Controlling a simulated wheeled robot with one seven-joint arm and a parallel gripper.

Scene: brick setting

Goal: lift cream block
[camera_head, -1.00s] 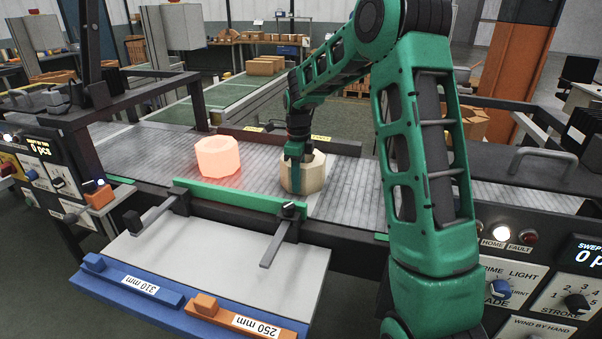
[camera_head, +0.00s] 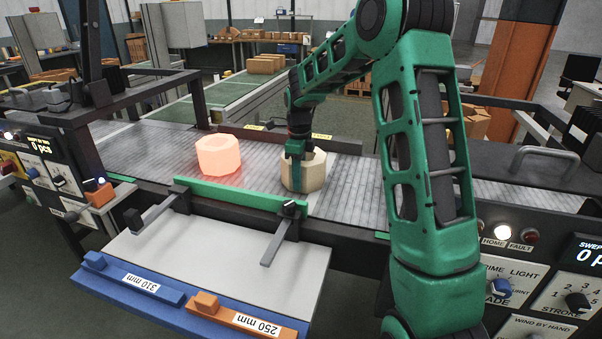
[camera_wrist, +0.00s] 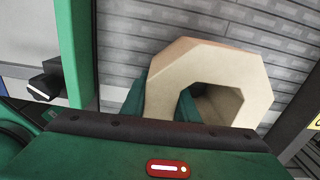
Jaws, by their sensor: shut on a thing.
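The cream block (camera_head: 316,174) is an eight-sided piece with a hole through it, upright at the grey slatted bed in the head view. My gripper (camera_head: 295,170) points down at its near left side. In the wrist view the block (camera_wrist: 225,65) shows its open hole, with one green finger outside the wall and one inside the hole. My gripper (camera_wrist: 165,102) is shut on that wall. I cannot tell whether the block's underside is clear of the bed.
A glowing pink block (camera_head: 219,156) of similar shape stands to the left on the slatted bed (camera_head: 345,195). A green bar (camera_head: 228,195) runs along the bed's front edge, with a pale tray (camera_head: 210,255) in front. Control panels flank both sides.

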